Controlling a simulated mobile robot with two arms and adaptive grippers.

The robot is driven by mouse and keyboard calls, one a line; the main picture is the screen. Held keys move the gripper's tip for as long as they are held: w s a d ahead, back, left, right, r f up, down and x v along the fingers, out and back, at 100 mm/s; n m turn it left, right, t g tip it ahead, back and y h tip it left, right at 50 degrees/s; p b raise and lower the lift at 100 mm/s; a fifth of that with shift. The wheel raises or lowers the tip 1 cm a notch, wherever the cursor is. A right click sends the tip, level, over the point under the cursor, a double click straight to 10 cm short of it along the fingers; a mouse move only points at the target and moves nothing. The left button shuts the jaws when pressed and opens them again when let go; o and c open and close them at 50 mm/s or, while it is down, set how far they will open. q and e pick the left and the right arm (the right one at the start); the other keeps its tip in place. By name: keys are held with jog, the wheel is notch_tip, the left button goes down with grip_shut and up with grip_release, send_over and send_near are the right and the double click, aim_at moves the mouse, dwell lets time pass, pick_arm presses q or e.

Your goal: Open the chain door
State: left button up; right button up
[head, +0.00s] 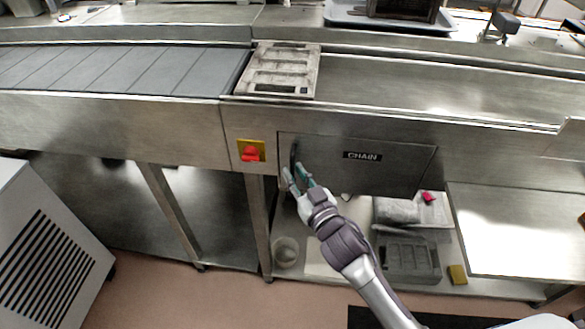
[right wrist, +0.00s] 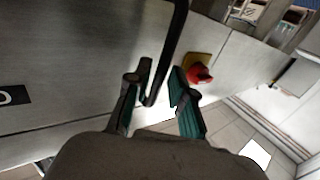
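The chain door (head: 390,170) is a grey metal panel with a black CHAIN label, set in the front of the line below the worktop. It looks shut. Its dark upright handle (head: 294,155) is near the door's left edge. My right gripper (head: 296,177) is at the lower end of the handle. In the right wrist view the gripper (right wrist: 158,95) is open, with the black handle (right wrist: 172,55) reaching down between its two fingers. I cannot tell whether a finger touches it. My left gripper is not in view.
A red rotary switch (head: 250,153) on a yellow plate is just left of the door. A shelf below holds a bucket (head: 286,252), a grey mould (head: 408,262) and a yellow sponge (head: 457,274). A vented white cabinet (head: 45,250) stands at the left.

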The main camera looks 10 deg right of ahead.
jog(key=shift+x, duration=0.95)
jog(key=shift+c, duration=0.2)
grip_shut()
